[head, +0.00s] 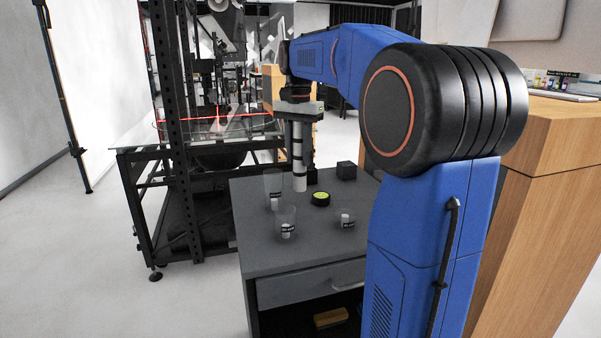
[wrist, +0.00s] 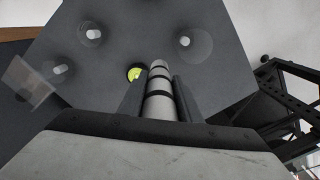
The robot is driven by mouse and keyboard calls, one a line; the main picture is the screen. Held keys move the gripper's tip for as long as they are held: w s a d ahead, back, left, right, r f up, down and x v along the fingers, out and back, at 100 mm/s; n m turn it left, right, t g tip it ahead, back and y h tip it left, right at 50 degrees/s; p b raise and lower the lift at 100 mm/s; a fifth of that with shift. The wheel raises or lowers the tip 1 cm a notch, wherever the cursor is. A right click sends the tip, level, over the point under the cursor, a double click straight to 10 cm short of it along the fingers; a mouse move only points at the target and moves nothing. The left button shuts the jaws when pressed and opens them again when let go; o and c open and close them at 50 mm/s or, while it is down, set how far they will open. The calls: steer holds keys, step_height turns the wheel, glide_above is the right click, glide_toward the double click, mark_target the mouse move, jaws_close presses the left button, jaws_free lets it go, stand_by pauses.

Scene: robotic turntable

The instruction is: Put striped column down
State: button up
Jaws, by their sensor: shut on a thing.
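The striped column (head: 299,170) is white with black bands. My gripper (head: 298,150) is shut on it and holds it upright, pointing down, over the dark grey cabinet top (head: 260,255). In the wrist view the column (wrist: 159,103) sits between the two dark fingers of my gripper (wrist: 160,95), its free end pointing at the cabinet top (wrist: 135,25). I cannot tell whether its lower end touches the surface. A black puck with a yellow-green top (head: 320,198) lies close beside that end.
Clear cups stand on the cabinet at the back left (head: 268,184), front left (head: 285,218) and right (head: 347,216), with small banded white pieces. A black cube (head: 345,170) is at the back. The cabinet's front left is bare. A black-framed glass table (head: 140,140) stands left.

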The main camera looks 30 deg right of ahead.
glide_above(298, 191)
steer(key=shift+w+d+f, duration=0.1)
steer(key=shift+w+f, duration=0.05)
steer(key=shift+f, duration=0.6)
steer(key=shift+w+d+f, duration=0.1)
steer(key=shift+w+f, duration=0.05)
steer(key=shift+f, duration=0.6)
steer(key=shift+w+d+f, duration=0.1)
steer(key=shift+w+f, duration=0.05)
steer(key=shift+f, duration=0.6)
steer(key=shift+f, duration=0.15)
steer(key=o, duration=1.2)
